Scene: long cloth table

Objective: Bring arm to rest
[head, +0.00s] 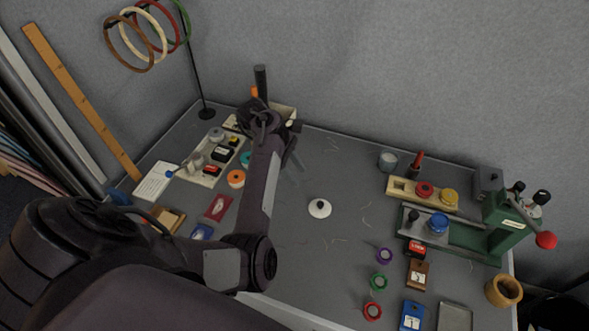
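My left arm comes in from the lower left and reaches over the grey table (335,255) to its back edge. My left gripper (288,148) is at the far end of that arm, near a cream box (285,111) at the back. The wrist and forearm hide most of its fingers, so I cannot see whether it is open or shut. A dark upright cylinder (260,80) with an orange part beside it stands just behind the wrist; I cannot tell whether anything touches it. My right arm and gripper are not in view.
A ring stand (206,112) rises at the back left. A tray of small parts (198,177) lies left of my forearm. A white knobbed disc (319,208) lies mid-table. A green press (508,228) and a wooden cup (503,291) stand at the right. The table centre is mostly clear.

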